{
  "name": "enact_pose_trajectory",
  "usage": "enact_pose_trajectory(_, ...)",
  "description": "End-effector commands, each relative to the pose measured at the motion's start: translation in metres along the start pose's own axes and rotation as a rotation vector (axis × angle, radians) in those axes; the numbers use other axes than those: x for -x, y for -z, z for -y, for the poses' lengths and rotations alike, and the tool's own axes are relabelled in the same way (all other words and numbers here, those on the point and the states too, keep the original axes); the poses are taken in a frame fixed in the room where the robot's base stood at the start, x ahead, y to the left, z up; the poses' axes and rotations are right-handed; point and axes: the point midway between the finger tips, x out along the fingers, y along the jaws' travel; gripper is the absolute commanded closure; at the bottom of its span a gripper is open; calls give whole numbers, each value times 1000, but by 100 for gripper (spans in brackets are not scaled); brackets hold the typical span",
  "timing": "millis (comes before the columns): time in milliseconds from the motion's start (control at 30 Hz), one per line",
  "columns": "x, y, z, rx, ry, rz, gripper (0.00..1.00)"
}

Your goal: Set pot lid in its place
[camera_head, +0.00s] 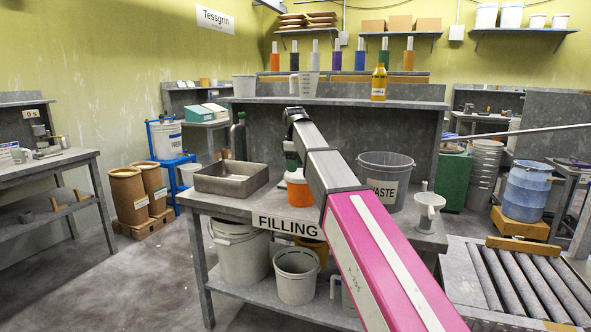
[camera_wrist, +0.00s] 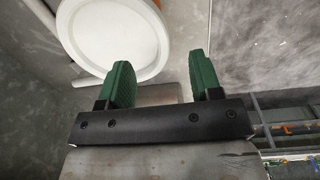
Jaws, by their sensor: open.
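A white round lid (camera_wrist: 112,38) lies at the upper left of the wrist view, with a sliver of orange beside its edge. In the head view, a white top (camera_head: 296,176) shows on an orange pot (camera_head: 299,196) on the filling bench, partly behind my arm. I cannot tell whether the lid is fully seated. My gripper (camera_wrist: 160,80) has two green fingers apart with nothing between them. The lid is beyond and left of the fingers in the wrist view. In the head view the gripper is mostly hidden by my arm, near the pot.
On the filling bench (camera_head: 225,203), a metal tray (camera_head: 232,180) stands left of the pot. A grey waste pail (camera_head: 386,176) and a white funnel-like vessel (camera_head: 429,210) stand right. A raised shelf (camera_head: 340,101) runs behind. A roller conveyor (camera_head: 520,278) is at right.

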Motion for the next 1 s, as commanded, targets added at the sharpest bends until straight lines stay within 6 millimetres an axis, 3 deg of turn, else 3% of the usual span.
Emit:
enact_pose_trajectory(633,56,0,-3,0,0,0,41)
enact_pose_trajectory(1000,60,0,-2,0,0,0,41)
